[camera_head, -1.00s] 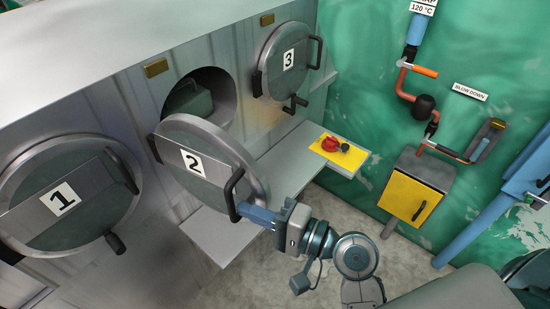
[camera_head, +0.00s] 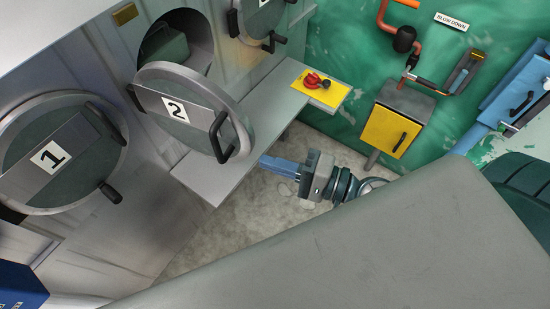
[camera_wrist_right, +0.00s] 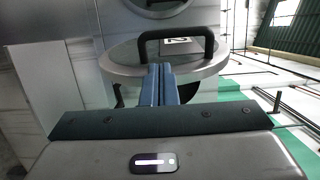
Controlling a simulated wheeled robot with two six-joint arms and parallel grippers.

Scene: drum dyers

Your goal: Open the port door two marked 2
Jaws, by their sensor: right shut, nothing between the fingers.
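Port door two (camera_head: 155,88), a round grey disc marked 2, stands swung out from its round port opening (camera_head: 195,57), with the dark inside showing. Its black handle (camera_head: 218,137) is on the door's right side. My right gripper (camera_head: 264,162) has blue fingers, shut and empty, apart from the handle to its lower right. In the right wrist view the shut fingers (camera_wrist_right: 159,72) point toward the door (camera_wrist_right: 122,62), and the handle (camera_wrist_right: 180,33) shows just beyond their tips. My left gripper is not in view.
Door one (camera_head: 88,148) is closed at left; door three (camera_head: 262,15) is partly cut off at top. A grey shelf (camera_head: 215,178) juts out below door two, with a yellow plate (camera_head: 335,97) farther along. A yellow-fronted box (camera_head: 385,130) hangs on the green wall.

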